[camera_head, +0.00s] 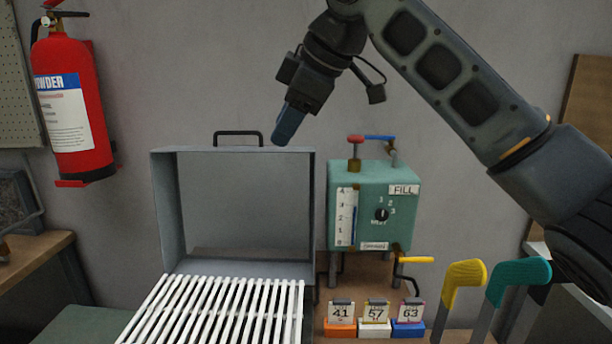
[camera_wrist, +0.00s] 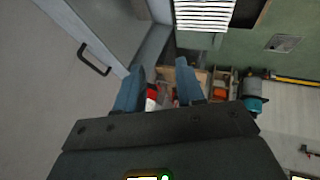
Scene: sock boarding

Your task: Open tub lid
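The tub's grey lid (camera_head: 165,215) stands raised and upright at the back of the tub, its hollow inside facing the head camera. A black handle (camera_head: 238,134) is on its top edge; the handle also shows at the left in the wrist view (camera_wrist: 95,60). White slats (camera_head: 215,305) show in front of the lid's lower edge.
A green box with a dial (camera_head: 375,210) and red and blue valves stands right of the lid. Numbered blocks (camera_head: 374,325) and yellow and teal foot-shaped boards (camera_head: 463,280) stand at the lower right. A fire extinguisher (camera_head: 70,105) hangs at the left.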

